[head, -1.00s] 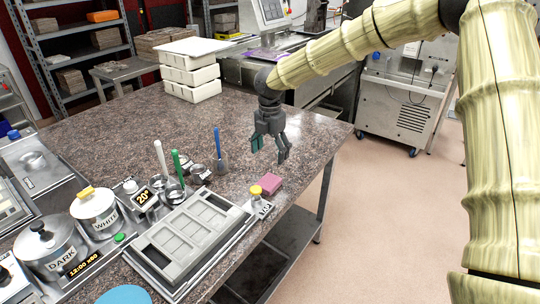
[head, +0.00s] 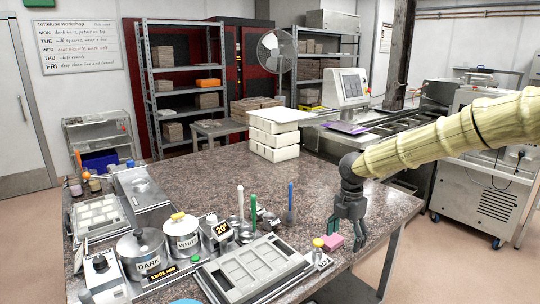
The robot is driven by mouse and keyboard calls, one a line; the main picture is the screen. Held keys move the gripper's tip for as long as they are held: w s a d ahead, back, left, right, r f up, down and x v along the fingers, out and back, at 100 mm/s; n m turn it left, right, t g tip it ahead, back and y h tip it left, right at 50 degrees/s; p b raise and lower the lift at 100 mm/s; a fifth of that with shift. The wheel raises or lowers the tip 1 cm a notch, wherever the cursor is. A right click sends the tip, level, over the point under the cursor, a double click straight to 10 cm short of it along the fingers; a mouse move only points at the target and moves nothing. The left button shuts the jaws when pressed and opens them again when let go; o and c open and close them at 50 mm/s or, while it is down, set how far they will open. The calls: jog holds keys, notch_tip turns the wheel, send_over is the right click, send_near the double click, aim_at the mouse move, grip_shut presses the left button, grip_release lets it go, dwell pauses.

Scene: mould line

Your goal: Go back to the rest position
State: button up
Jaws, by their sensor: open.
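My gripper (head: 347,238) hangs fingers down at the right side of the granite table (head: 200,173). Its fingers are apart and nothing is held between them. It is just behind and right of a pink block (head: 333,242) in the picture; I cannot tell whether it touches the block. My arm reaches in from the right edge of the head view.
A mould tray (head: 255,268), the DARK pot (head: 142,252), the WHITE pot (head: 182,237) and a yellow-capped bottle (head: 318,244) stand at the front. White stacked boxes (head: 274,140) stand behind. The table's middle is clear. A wheeled steel machine (head: 478,190) stands right.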

jog(key=s+d+f+n+t+h, duration=0.1)
jog(key=s+d+f+n+h, duration=0.1)
jog(key=s+f+n, duration=0.55)
jog(key=s+d+f+n+t+h, duration=0.15)
jog(key=s+f+n, duration=0.25)
jog(key=f+n, duration=0.6)
jog(key=s+d+f+n+t+h, duration=0.1)
jog(key=s+d+f+n+h, duration=0.15)
jog(key=s+f+n, duration=0.6)
jog(key=s+a+f+n+g+y, duration=0.1)
jog(key=s+f+n, duration=0.3)
jog(key=s, duration=0.6)
jog(key=s+a+f+n+g+y, duration=0.1)
jog(key=s+a+f+n+y, duration=0.2)
jog(key=s+n, duration=0.6)
jog(key=s+a+f+n+g+y, duration=0.1)
jog(key=s+f+n, duration=0.4)
jog(key=s, duration=0.5)
jog(key=shift+s+a+f+n+y, duration=0.35)
jog(key=shift+a+n+y, duration=0.3)
jog(key=shift+n, duration=0.35)
jog(key=shift+g, duration=0.25)
